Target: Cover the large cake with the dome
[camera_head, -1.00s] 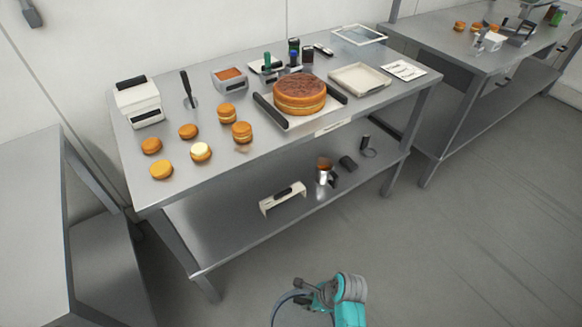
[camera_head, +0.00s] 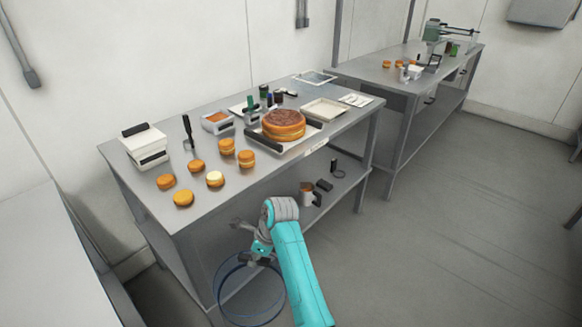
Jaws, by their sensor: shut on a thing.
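The large cake (camera_head: 284,123) is round and brown-topped with a pale middle layer. It sits uncovered on a low tray with dark side handles (camera_head: 262,142) on the steel table. My gripper (camera_head: 258,257) is at the lower middle, in front of the table's near edge. It is shut on the clear dome (camera_head: 248,292), seemingly at its top. The dome is see-through with a dark bluish rim and hangs below my gripper, apart from the table top, to the lower left of the cake. The exact grip is small and partly hidden.
Several small round cakes (camera_head: 215,179) stand on the left of the table (camera_head: 290,166). A lower shelf holds a jar (camera_head: 306,194).

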